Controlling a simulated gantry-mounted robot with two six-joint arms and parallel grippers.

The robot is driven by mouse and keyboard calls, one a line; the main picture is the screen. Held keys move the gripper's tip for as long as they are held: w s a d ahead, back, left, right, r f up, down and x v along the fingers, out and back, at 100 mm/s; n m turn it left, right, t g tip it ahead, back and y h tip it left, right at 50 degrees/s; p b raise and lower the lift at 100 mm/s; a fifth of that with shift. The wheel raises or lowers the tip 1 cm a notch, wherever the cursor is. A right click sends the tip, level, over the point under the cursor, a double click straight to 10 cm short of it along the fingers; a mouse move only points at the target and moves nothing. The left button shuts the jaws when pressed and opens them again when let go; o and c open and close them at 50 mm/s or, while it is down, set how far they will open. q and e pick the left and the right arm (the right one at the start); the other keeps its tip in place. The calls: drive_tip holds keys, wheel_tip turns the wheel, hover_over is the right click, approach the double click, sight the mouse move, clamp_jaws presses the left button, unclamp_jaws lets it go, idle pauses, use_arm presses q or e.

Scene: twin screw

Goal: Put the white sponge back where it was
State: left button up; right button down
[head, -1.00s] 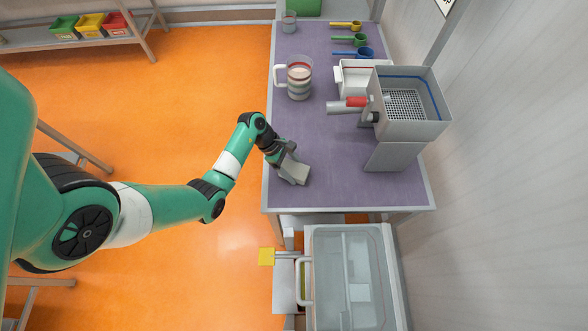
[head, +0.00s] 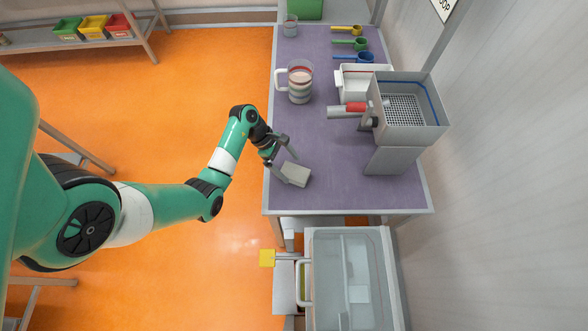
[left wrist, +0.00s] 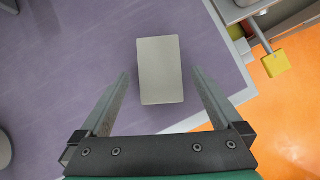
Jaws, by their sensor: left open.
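The white sponge (head: 297,174), a pale grey-white block, lies on the purple table (head: 340,190) near its front-left corner. In the left wrist view the sponge (left wrist: 160,70) lies flat, mostly beyond the fingertips and centred between them. My left gripper (head: 286,158) is open beside the sponge; in the left wrist view its fingers (left wrist: 160,76) are spread wide and apart from the sponge on both sides. My right gripper is not in view.
A clear jug (head: 300,82) stands farther back on the table. A grey machine with a basket (head: 408,120) and a red-handled part (head: 356,107) stands at the right. Yellow, green and blue scoops lie at the back. A glass-lidded unit (head: 350,275) is below the table's near edge.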

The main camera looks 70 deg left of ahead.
use_arm(q)
drive_tip(key=p+v, duration=0.1)
drive_tip(key=v, duration=0.7)
